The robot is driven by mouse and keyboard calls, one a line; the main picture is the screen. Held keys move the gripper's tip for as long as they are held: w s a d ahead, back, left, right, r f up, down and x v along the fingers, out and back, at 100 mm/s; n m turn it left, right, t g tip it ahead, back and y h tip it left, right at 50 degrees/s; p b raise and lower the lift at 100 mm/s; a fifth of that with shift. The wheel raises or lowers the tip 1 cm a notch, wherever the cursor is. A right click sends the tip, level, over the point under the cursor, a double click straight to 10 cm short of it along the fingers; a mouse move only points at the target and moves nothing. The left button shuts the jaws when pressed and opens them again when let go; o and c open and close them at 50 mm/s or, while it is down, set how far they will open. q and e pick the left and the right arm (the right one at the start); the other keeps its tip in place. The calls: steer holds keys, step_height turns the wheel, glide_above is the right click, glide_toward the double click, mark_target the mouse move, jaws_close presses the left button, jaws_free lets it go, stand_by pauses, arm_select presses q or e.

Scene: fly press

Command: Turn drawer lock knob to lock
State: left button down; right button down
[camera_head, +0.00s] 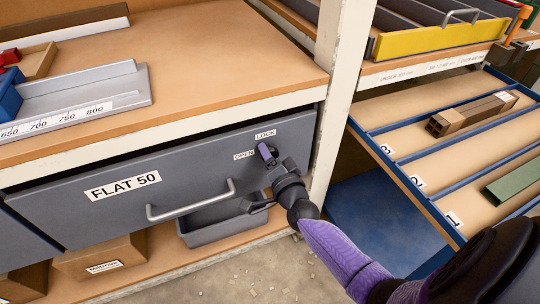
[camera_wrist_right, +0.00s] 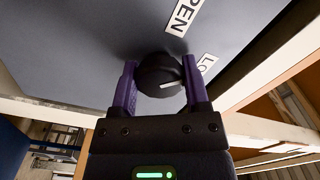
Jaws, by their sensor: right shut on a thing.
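The lock knob (camera_wrist_right: 157,72) is a round black knob with a white pointer mark, on the upper right of the grey drawer front (camera_head: 110,205). My right gripper (camera_wrist_right: 160,86) has its purple fingers on either side of the knob and is shut on it. In the wrist view the mark points right, more to the LOCK label (camera_wrist_right: 207,63) side than to the OPEN label (camera_wrist_right: 183,16). In the head view, my right gripper (camera_head: 268,156) largely hides the knob below the LOCK label (camera_head: 265,134). The left gripper is not in view.
The drawer, labelled FLAT 50, has a bar handle (camera_head: 190,204) left of my gripper. A white post (camera_head: 338,85) stands close right of the knob. A grey bin (camera_head: 220,224) sits below the drawer. Blue-edged sloping racks (camera_head: 440,125) with bars stand at right.

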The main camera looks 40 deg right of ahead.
steer(key=m, duration=0.2)
steer(key=shift+m, duration=0.4)
steer(key=shift+f+m, duration=0.1)
steer(key=shift+m, duration=0.8)
steer(key=shift+m+b, duration=0.35)
steer(key=shift+m, duration=1.45)
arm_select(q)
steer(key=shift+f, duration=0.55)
arm_select(e)
steer(key=shift+m, duration=0.4)
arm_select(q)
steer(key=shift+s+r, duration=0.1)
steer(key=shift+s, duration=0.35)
